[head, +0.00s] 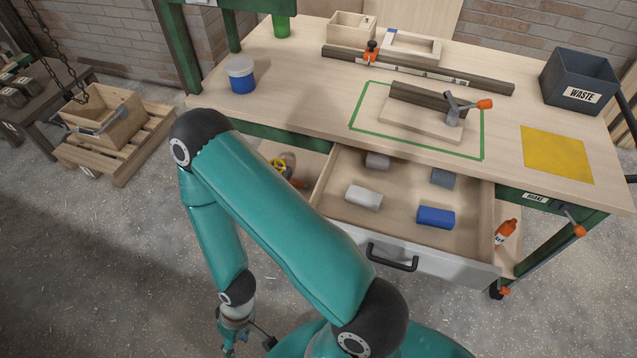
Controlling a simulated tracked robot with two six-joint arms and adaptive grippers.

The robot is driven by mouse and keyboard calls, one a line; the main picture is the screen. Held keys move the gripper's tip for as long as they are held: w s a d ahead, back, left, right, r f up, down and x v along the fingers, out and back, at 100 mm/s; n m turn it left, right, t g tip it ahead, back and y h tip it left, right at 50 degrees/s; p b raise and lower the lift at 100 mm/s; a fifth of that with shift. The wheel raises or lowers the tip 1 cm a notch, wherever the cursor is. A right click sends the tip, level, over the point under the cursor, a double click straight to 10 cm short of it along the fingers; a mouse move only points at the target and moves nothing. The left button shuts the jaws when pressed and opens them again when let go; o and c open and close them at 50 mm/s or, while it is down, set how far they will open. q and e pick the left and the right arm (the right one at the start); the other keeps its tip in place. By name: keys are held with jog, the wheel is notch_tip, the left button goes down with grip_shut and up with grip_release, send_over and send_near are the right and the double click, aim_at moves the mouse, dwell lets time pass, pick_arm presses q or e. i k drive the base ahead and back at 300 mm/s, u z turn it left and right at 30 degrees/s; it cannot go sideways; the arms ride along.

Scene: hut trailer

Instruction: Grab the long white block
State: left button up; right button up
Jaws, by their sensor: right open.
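A long white block (364,198) lies in the open drawer (397,235), toward its left side. My right gripper (244,346) hangs low at the bottom edge of the picture, well left of and outside the drawer. It is open, partly cut off, and I see nothing held in it. My left gripper is not in view.
The workbench (300,95) overhangs the drawer's back. On it are a blue-and-white tub (241,76), a clamped dark bar (428,97), a yellow sheet (556,154) and a waste bin (578,80). The drawer handle (392,258) sticks out in front. A wooden crate (103,117) stands left.

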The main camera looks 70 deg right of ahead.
aim_at(358, 196)
jog(key=u, duration=0.05)
jog(key=i, duration=0.95)
jog(key=z, duration=2.55)
